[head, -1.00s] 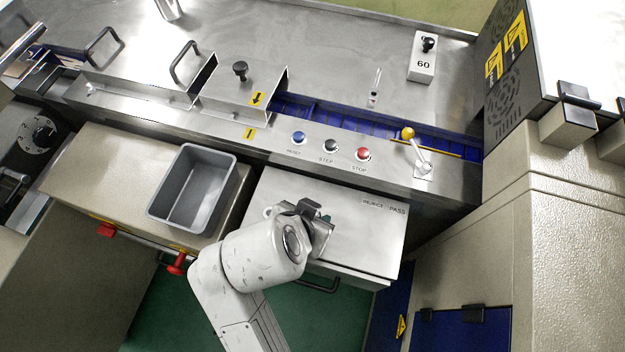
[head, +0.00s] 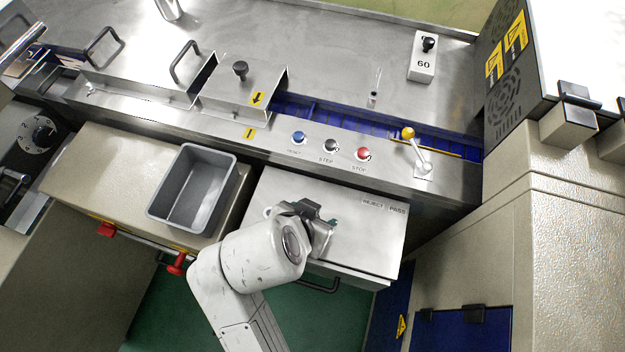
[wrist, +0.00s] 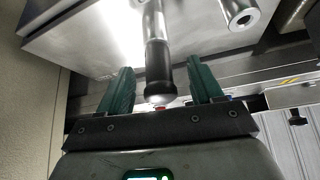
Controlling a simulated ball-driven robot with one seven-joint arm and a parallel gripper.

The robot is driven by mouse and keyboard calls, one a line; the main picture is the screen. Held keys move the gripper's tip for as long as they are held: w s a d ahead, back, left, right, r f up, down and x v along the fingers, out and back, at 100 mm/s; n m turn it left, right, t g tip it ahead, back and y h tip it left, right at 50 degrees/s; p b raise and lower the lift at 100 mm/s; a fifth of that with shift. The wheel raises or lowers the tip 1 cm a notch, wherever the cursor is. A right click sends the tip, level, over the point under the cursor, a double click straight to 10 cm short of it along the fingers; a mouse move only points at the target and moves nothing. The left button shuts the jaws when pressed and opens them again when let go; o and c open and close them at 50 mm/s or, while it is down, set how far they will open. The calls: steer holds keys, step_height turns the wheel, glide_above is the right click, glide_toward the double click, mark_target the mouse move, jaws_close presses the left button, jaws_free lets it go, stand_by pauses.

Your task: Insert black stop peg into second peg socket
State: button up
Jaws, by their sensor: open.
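In the wrist view, a black-ended peg (wrist: 159,66) with a bright metal shaft sits between the two green fingers of my gripper (wrist: 161,74). The fingers are open, one on each side, with a visible gap to the peg. A hollow metal socket (wrist: 241,15) stands to the right of the peg; its hole looks empty. Where the peg's shaft ends is cut off at the top of the view. In the head view, my gripper (head: 318,222) is over the front panel marked REJECT and PASS. The peg and sockets are hidden there by my arm.
A grey bin (head: 192,190) stands left of my gripper. Behind it runs a metal panel with blue (head: 298,138), black and red (head: 362,154) buttons and a yellow-knobbed lever (head: 408,133). A tall beige cabinet (head: 565,210) is at right.

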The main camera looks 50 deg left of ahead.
steer(key=v, duration=1)
steer(key=shift+r+b, duration=0.25)
steer(key=shift+b, duration=0.05)
steer(key=shift+s+d, duration=0.1)
steer(key=shift+s, duration=0.1)
